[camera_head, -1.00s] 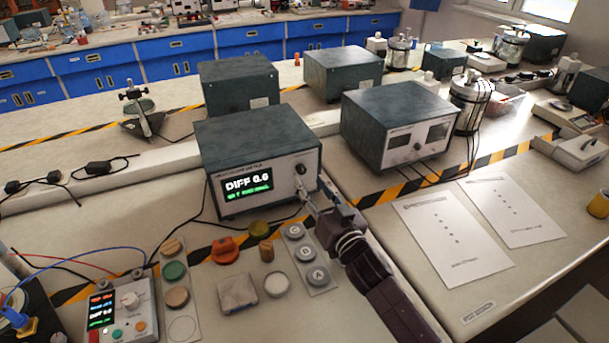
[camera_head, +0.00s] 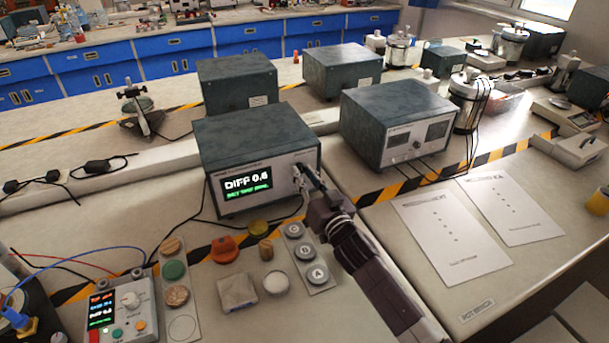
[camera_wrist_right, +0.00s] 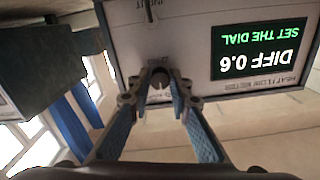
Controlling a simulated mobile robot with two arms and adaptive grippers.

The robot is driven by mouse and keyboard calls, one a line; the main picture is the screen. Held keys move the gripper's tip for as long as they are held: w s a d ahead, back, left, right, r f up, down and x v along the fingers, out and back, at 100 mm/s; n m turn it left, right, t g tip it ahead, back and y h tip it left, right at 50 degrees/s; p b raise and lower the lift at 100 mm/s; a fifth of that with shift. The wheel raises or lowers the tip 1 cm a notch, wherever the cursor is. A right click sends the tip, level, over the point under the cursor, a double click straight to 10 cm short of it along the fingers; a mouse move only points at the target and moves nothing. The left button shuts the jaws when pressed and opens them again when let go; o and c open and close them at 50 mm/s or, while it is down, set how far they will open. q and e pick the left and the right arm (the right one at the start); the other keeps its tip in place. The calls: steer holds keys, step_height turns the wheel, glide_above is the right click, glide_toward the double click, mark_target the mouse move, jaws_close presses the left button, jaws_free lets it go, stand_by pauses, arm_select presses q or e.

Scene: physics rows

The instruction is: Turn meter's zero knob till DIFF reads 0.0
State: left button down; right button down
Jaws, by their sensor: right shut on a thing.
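The heat flow meter (camera_head: 257,142) is a dark box with a light front panel. It stands on the bench in the middle of the head view. Its lit screen (camera_head: 246,184) reads DIFF 0.6 with smaller green text below; in the right wrist view the screen (camera_wrist_right: 257,52) appears upside down and says SET THE DIAL. My right gripper (camera_head: 302,176) reaches the right side of the panel. In the right wrist view its fingertips (camera_wrist_right: 160,86) are shut on the small dark round zero knob (camera_wrist_right: 160,76). The fingers hide most of the knob in the head view. My left gripper is out of view.
A second dark instrument (camera_head: 398,122) stands to the right of the meter. In front are an orange knob-like piece (camera_head: 224,249), several discs, a grey pad (camera_head: 237,292) and a small control box (camera_head: 121,309). White sheets (camera_head: 452,237) lie at right.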

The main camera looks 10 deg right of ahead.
steer(key=shift+n, duration=0.4)
steer(key=n, duration=0.3)
steer(key=shift+p, duration=0.35)
steer(key=n, duration=0.3)
steer(key=shift+n, duration=0.3)
steer(key=n, duration=0.3)
steer(key=shift+d+n+p, duration=0.1)
steer(key=shift+n+p, duration=0.2)
steer(key=shift+p, duration=0.1)
steer(key=shift+n, duration=1.8)
